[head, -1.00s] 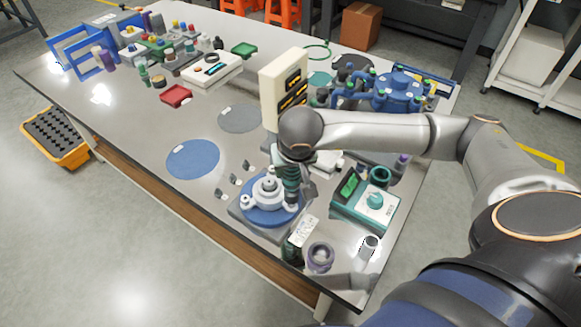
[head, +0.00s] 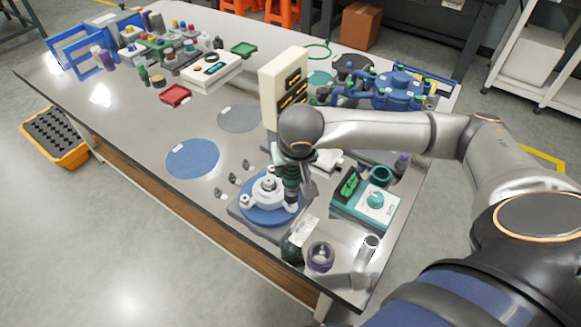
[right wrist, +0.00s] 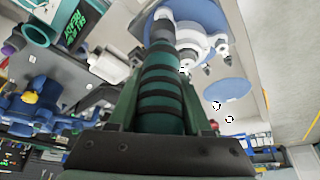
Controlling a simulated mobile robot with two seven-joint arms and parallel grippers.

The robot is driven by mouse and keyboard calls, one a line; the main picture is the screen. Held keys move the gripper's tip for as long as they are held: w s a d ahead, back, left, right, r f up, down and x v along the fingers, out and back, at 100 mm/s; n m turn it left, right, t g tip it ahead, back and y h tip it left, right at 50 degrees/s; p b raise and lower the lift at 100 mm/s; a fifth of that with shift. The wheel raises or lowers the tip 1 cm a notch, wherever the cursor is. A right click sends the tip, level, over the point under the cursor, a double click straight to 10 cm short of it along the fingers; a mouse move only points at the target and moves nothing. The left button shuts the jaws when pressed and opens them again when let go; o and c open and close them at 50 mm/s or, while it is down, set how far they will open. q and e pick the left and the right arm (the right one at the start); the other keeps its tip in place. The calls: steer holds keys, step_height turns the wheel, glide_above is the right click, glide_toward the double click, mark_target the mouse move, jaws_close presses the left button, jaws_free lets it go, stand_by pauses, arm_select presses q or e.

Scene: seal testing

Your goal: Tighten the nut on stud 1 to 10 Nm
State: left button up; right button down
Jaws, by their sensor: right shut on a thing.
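A white round flange (head: 266,190) with lugs sits on a blue disc (head: 250,213) near the table's front edge. My right gripper (head: 296,176) is shut on an upright green tool with black bands (right wrist: 162,90). The tool's lower end is over the flange's right side; it hides the stud and nut beneath, so I cannot tell which stud it is or whether it touches. A teal controller box (head: 366,205) with a green display and a round knob stands to the right; its display text is not readable. My left gripper is not in view.
A purple ring-shaped cup (head: 320,257) and a metal cylinder (head: 371,244) stand at the near right corner. A cream rack (head: 284,82) and a blue fixture (head: 398,90) stand behind my right arm. A flat blue disc (head: 192,159) lies left, with free table around it.

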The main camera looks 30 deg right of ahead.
steer(key=shift+f+b, duration=1.05)
steer(key=shift+b, duration=0.15)
stand_by(1.1)
steer(key=shift+f+b, duration=0.1)
steer(key=shift+b, duration=0.25)
stand_by(0.5)
stand_by(0.5)
steer(key=shift+r+p, duration=1.45)
steer(key=shift+r, duration=1.1)
